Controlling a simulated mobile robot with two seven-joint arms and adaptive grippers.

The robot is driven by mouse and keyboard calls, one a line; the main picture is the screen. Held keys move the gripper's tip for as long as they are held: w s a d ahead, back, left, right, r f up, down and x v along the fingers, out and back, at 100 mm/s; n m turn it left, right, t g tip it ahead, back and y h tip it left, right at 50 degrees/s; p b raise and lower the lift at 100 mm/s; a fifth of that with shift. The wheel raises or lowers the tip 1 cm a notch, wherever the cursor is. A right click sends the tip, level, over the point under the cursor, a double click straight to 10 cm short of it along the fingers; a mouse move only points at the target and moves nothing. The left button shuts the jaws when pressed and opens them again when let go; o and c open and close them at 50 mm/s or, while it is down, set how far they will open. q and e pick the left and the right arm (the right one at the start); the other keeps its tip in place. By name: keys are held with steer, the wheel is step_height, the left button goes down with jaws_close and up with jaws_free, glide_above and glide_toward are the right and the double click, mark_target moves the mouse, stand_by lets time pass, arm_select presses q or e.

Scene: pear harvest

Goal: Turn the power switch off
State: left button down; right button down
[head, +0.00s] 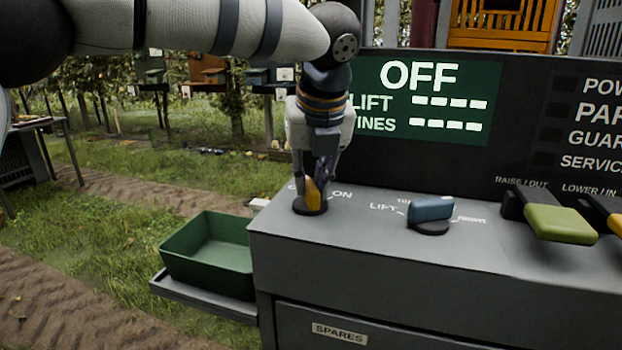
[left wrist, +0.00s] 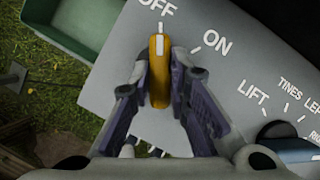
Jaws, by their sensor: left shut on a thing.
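The power switch is a yellow knob (head: 313,194) on the grey console, at its left end. My left gripper (head: 317,180) comes down on it from above and is shut on it, one finger on each side. In the left wrist view, the knob (left wrist: 159,70) stands between the fingers (left wrist: 160,85), and its white line points to the OFF label. The ON label is to the right. The display (head: 430,100) reads OFF in large letters. My right gripper is not in view.
A blue selector knob (head: 431,210) sits right of the switch, with green (head: 560,224) and orange levers farther right. A green bin (head: 208,250) stands on a side shelf left of the console. A drawer labelled SPARES (head: 340,333) is below.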

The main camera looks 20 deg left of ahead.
arm_select(q)
steer(key=c, duration=1.5)
jaws_free()
steer(key=v, duration=1.2)
